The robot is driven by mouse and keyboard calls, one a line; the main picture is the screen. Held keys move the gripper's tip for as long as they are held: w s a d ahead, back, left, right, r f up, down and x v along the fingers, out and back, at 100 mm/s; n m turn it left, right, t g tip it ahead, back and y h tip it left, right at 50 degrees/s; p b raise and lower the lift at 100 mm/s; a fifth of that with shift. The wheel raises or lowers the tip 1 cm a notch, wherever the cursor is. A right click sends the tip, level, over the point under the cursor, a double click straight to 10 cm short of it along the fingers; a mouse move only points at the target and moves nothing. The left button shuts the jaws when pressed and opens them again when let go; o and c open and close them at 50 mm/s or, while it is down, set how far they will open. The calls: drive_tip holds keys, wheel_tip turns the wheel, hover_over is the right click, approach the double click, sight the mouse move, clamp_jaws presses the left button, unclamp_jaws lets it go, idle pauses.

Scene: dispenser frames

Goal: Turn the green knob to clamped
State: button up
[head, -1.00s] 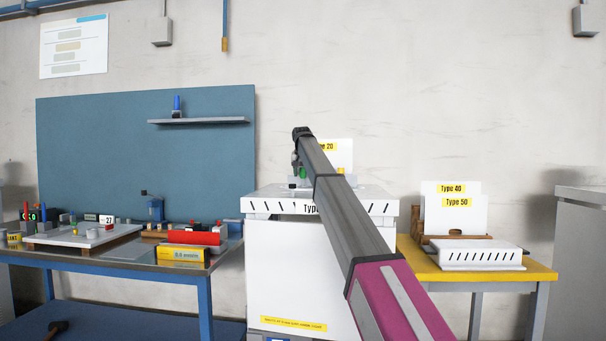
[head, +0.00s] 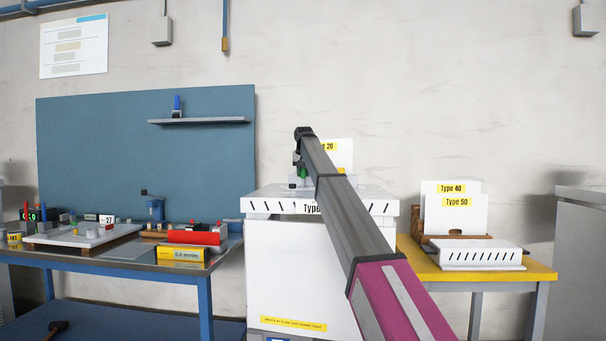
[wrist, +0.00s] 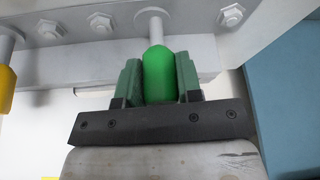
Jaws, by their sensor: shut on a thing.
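The green knob (wrist: 159,75) is a rounded green handle on a pale metal stem, on a grey bolted frame. In the wrist view my gripper (wrist: 159,82) has its two green-padded fingers on either side of the knob, shut on it. In the head view a bit of the green knob (head: 303,172) shows beside the end of my arm, above the white cabinet. My gripper (head: 297,166) is small there and partly hidden by the arm. No clamped marking can be read.
A yellow knob (wrist: 6,88) is at the left edge of the wrist view. The white cabinet (head: 290,260) stands between a blue bench (head: 205,290) and a yellow table (head: 530,272). A Type 20 plate (head: 343,154) stands behind the arm.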

drive_tip(key=o, duration=0.9)
drive_tip(key=shift+o, duration=0.2)
drive_tip(key=shift+r, duration=0.1)
drive_tip(key=v, duration=1)
drive_tip(key=shift+s+r, duration=0.25)
